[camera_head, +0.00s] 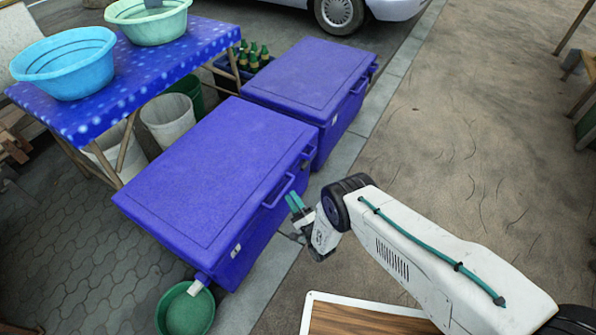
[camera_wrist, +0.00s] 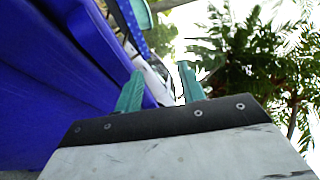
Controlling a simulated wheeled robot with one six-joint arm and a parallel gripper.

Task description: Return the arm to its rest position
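My gripper (camera_head: 295,202) has teal fingertips and hangs at the end of my white arm, close to the right side of the nearer blue cooler box (camera_head: 215,170). In the wrist view my gripper (camera_wrist: 160,90) shows two teal fingers standing apart with nothing between them. The cooler's blue side (camera_wrist: 50,90) fills the left of the wrist view. From these views I cannot tell whether a fingertip touches the cooler or its handle.
A second blue cooler (camera_head: 310,75) stands behind the first. A table with a blue cloth (camera_head: 150,65) carries basins at the upper left. A green bowl (camera_head: 187,308) sits below the near cooler. A wood-topped surface (camera_head: 350,318) lies under my arm. Open ground (camera_head: 480,130) spreads to the right.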

